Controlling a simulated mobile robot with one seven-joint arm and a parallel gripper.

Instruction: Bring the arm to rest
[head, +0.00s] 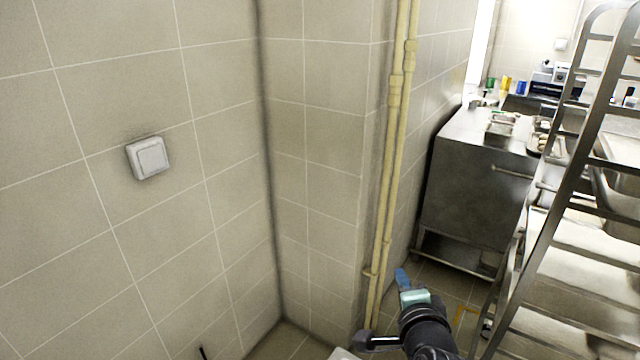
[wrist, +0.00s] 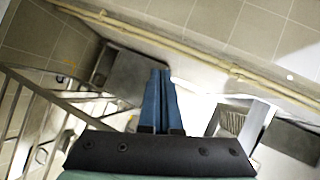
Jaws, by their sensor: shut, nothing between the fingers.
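My gripper (head: 401,275) shows low in the head view, right of the wall pipes, at the end of my dark arm. In the wrist view its blue fingers (wrist: 160,100) lie together, shut, with nothing between them. The gripper is in free air and appears to touch nothing.
A light switch (head: 148,158) is on the tiled wall. Yellowish pipes (head: 393,130) run down the wall corner. A metal rack (head: 556,215) stands close on the right. Behind is a steel cabinet (head: 470,200) with trays on top. Some floor shows between cabinet and pipes.

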